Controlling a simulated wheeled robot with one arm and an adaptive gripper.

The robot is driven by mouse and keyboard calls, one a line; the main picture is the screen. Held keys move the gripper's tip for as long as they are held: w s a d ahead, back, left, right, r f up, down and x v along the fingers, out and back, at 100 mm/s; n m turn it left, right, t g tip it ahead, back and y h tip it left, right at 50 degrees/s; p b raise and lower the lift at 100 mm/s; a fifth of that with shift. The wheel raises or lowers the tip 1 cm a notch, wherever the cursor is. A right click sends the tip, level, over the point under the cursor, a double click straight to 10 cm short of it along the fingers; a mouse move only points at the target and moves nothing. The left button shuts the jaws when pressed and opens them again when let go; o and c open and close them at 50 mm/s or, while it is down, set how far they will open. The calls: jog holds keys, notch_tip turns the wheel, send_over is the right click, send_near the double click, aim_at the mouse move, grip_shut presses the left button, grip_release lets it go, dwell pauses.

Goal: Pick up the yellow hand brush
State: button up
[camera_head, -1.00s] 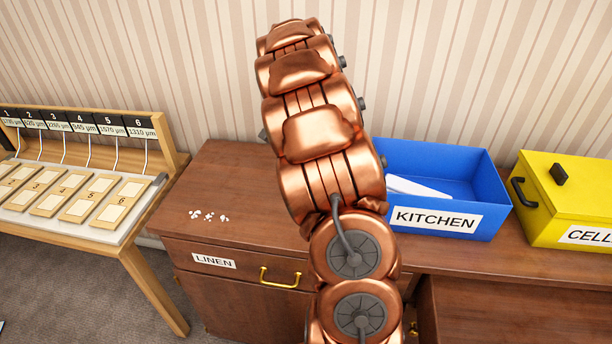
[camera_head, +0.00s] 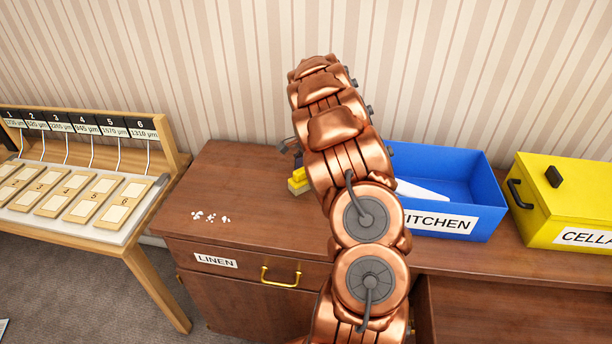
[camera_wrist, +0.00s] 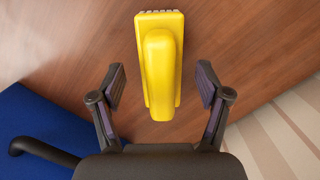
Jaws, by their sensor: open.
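The yellow hand brush (camera_wrist: 159,65) lies on the brown wooden cabinet top in the wrist view, with pale bristles at its far end. My gripper (camera_wrist: 160,85) is open, with one dark finger on each side of the brush and a gap to both. In the head view, a small part of the yellow brush (camera_head: 298,180) shows to the left of my arm; the rest is hidden behind the arm. The gripper's tip (camera_head: 286,146) shows only in small part there.
A blue bin labelled KITCHEN (camera_head: 470,190) holding a white item (camera_head: 420,192) stands right of my arm. A yellow lidded box (camera_head: 570,195) stands farther right. White crumbs (camera_head: 210,217) lie on the left of the cabinet top (camera_head: 225,180). A wooden rack (camera_head: 90,200) stands at left.

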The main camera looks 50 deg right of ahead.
aim_at(305, 179)
jog(key=shift+w+a+f+p, duration=0.15)
jog(key=shift+f+p, duration=0.25)
jog(key=shift+f, duration=1.1)
jog(key=c, duration=1.4)
jog(key=shift+r, duration=0.15)
jog(key=shift+r+b, duration=0.95)
jog(key=shift+r, duration=0.35)
jog(key=shift+a+r, duration=0.1)
jog(key=shift+r, duration=0.2)
jog(key=s+a+b, duration=0.1)
jog(key=s+a, duration=0.1)
jog(key=s, duration=0.2)
jog(key=s+a+r+b, duration=0.1)
jog(key=s+a+b, duration=0.1)
jog(key=s, duration=0.3)
jog(key=s+a+b, duration=0.1)
jog(key=s+a, duration=0.3)
jog(key=shift+s+a+r+b, duration=0.25)
jog(key=shift+s+b, duration=0.1)
jog(key=shift+b, duration=0.05)
